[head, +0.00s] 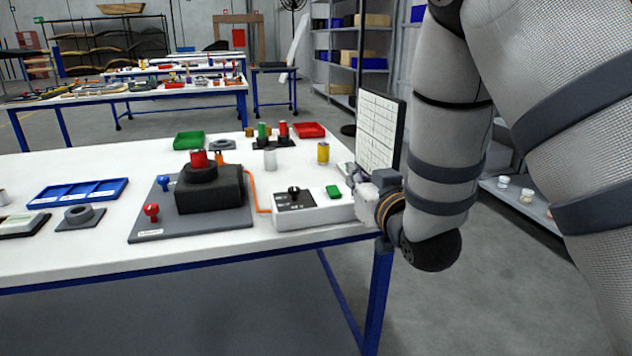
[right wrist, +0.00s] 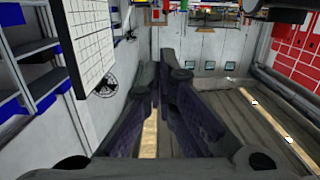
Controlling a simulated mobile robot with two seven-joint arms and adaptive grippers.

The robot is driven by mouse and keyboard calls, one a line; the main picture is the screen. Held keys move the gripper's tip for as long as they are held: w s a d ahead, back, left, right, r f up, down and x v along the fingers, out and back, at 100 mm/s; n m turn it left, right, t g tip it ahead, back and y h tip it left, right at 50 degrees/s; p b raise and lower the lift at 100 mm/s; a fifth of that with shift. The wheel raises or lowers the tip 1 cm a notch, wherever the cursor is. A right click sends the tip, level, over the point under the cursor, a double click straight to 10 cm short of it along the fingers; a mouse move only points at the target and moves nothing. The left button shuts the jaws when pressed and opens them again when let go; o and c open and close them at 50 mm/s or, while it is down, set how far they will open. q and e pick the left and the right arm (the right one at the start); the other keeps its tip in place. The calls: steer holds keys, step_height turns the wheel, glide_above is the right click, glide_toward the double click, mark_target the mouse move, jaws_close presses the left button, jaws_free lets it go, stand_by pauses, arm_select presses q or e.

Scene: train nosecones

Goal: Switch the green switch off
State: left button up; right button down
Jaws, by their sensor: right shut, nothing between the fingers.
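The green switch (head: 333,191) is a small green rocker on the top right of a white control box (head: 313,212) at the table's front right edge. A black knob (head: 294,193) sits left of it on the same box. Whether the switch is on or off is too small to tell. My right gripper (head: 354,174) is just right of the box, apart from the switch as far as I can see. In the right wrist view its fingers (right wrist: 158,72) are together and empty. My left gripper is not in view.
An orange cable (head: 251,186) joins the box to a black device (head: 209,188) on a grey plate. A white gridded panel (head: 377,132) stands close behind my right gripper. A yellow cylinder (head: 323,153) stands behind the box. The table front (head: 170,262) is clear.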

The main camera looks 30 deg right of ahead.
steer(key=b, duration=0.1)
glide_above(339, 194)
steer(key=shift+s+f, duration=0.35)
steer(key=shift+f, duration=0.55)
steer(key=shift+w+f+b, duration=0.15)
steer(key=shift+f+b, duration=0.1)
steer(key=shift+f, duration=0.4)
steer(key=shift+w+f+b, duration=0.15)
steer(key=shift+f+b, duration=0.05)
steer(key=shift+f, duration=0.4)
steer(key=shift+w+f, duration=0.1)
steer(key=shift+f, duration=0.4)
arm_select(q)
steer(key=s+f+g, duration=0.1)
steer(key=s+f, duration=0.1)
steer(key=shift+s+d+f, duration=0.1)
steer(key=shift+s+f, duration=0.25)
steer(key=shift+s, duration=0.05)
